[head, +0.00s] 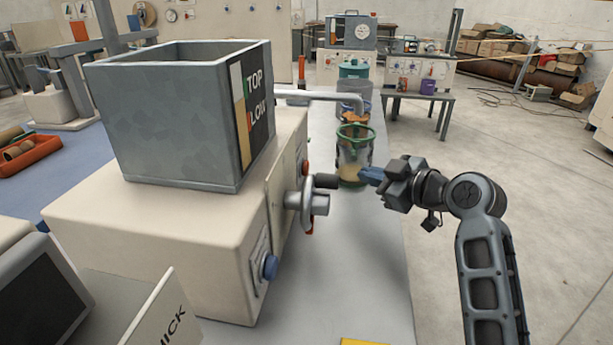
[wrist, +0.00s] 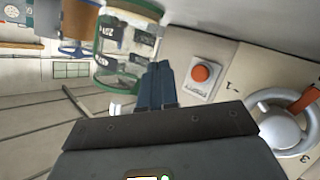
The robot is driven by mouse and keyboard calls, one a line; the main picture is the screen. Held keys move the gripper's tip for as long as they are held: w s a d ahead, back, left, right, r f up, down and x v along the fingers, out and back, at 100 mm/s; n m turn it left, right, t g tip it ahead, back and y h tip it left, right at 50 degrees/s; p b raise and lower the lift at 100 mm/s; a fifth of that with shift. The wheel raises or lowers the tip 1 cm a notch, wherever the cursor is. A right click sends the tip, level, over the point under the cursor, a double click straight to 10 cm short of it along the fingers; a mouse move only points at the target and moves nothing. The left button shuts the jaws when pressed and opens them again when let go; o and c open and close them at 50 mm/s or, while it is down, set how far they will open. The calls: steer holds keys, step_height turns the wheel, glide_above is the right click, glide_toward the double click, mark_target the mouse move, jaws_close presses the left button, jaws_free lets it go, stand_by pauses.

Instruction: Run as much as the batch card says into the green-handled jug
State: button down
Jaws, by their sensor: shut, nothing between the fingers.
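The clear jug with green rim and trim (head: 355,152) stands below the bent pipe's end (head: 360,104), on the far side of my gripper. Something tan shows low in it, but I cannot tell whether this is inside or behind. It also shows in the wrist view (wrist: 125,48), upper left. My gripper (head: 366,177) has blue fingers, shut and empty, pointing left toward the machine. In the wrist view the fingertips (wrist: 158,68) lie between the jug and a red button (wrist: 203,73). A grey handwheel (wrist: 285,122) with a red handle is at right. No readable batch card shows.
The cream machine (head: 170,235) carries a grey hopper (head: 165,120) marked TOP and LOW. A blue knob (head: 270,267) is on its side. A partly cut-off sign (head: 165,318) and a yellow edge (head: 370,342) are in front. Grey bench surface (head: 370,270) is clear beside the machine.

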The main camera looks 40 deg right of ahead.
mark_target(306, 168)
steer(key=shift+s, duration=0.15)
stand_by(0.3)
steer(key=shift+w+a+p, duration=0.2)
steer(key=shift+w+a, duration=0.7)
steer(key=shift+w, duration=0.25)
steer(key=shift+w+a+p, duration=0.2)
steer(key=shift+w+a, duration=0.65)
steer(key=shift+w, duration=0.35)
steer(key=shift+w+a+p, duration=0.2)
steer(key=shift+w+a, duration=0.7)
steer(key=shift+w, duration=0.25)
steer(key=shift+w+a, duration=0.1)
steer(key=shift+w+a, duration=0.2)
steer(key=shift+w, duration=0.05)
